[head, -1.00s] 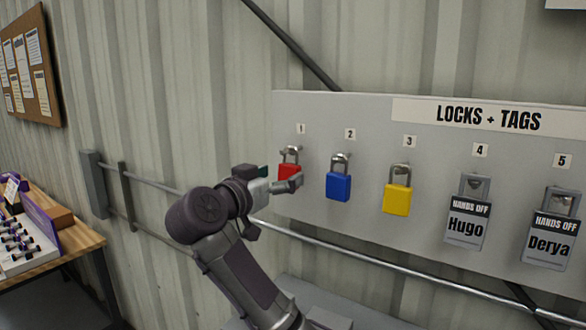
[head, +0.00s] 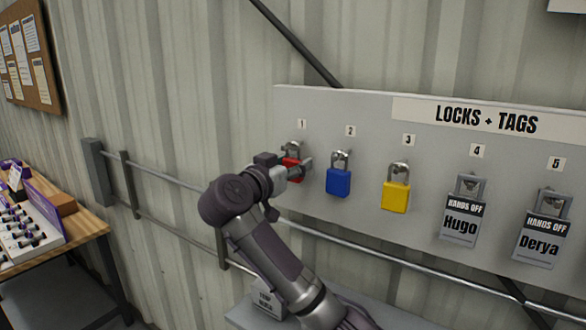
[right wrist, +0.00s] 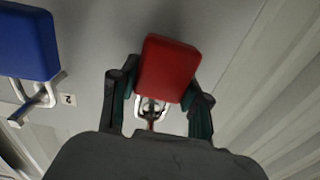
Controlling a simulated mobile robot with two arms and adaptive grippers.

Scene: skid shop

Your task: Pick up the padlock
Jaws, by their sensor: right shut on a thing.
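The red padlock (head: 291,170) is at position 1 on the grey lock board, its steel shackle up at the hook. My right gripper (head: 300,168) is shut on its red body, and the fingers hide part of it in the head view. In the right wrist view the red padlock (right wrist: 167,70) sits between the two fingers of my right gripper (right wrist: 160,100), with the shackle and hook below it in the picture. Whether the shackle has left the hook cannot be told. My left gripper is not in view.
A blue padlock (head: 339,181) hangs close to the right, then a yellow padlock (head: 396,196). Tagged locks labelled Hugo (head: 461,218) and Derya (head: 543,240) hang farther right. A rail (head: 400,262) runs below the board (head: 300,203). A wooden table (head: 85,225) stands at left.

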